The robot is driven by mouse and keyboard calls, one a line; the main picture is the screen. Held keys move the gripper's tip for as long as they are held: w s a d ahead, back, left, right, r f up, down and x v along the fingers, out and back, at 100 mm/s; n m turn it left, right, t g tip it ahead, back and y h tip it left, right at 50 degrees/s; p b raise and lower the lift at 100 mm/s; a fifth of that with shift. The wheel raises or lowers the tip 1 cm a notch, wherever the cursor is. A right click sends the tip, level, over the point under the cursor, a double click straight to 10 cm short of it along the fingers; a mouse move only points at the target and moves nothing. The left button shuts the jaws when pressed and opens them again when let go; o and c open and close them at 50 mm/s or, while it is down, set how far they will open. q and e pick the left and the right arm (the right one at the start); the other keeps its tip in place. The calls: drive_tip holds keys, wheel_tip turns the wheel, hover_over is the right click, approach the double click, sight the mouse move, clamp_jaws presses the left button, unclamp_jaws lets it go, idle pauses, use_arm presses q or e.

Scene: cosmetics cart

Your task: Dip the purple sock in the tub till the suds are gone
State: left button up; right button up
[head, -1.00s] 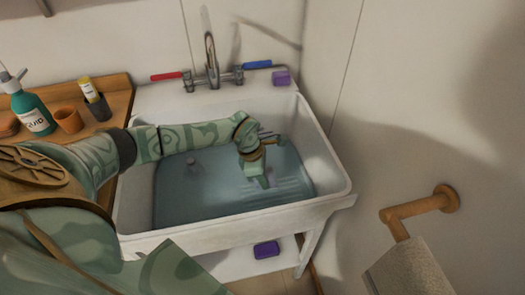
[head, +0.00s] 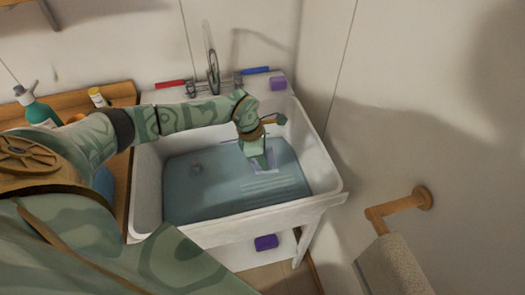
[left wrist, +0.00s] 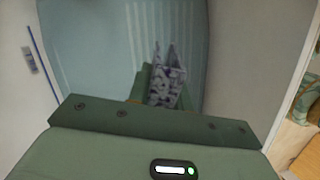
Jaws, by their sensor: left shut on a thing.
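The tub (head: 321,180) is a white sink with bluish water (head: 215,185) in it. My left gripper (head: 263,165) reaches down to the water in the tub's right half. It is shut on the purple sock (left wrist: 168,85), which shows in the left wrist view as a mottled grey-purple cloth with pale patches. I cannot tell whether those patches are suds. In the head view the sock is mostly hidden by the gripper and water. My right gripper is not in view.
A tap (head: 213,75) with red and blue handles stands behind the tub. A purple block (head: 278,83) sits on the back right corner, another (head: 266,242) below the tub. A teal bottle (head: 37,108) stands on the left counter. A roll holder (head: 400,208) juts from the right wall.

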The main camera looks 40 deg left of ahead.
use_arm(q)
drive_tip(key=shift+r+p, duration=3.9)
drive_tip(key=shift+r, duration=1.55)
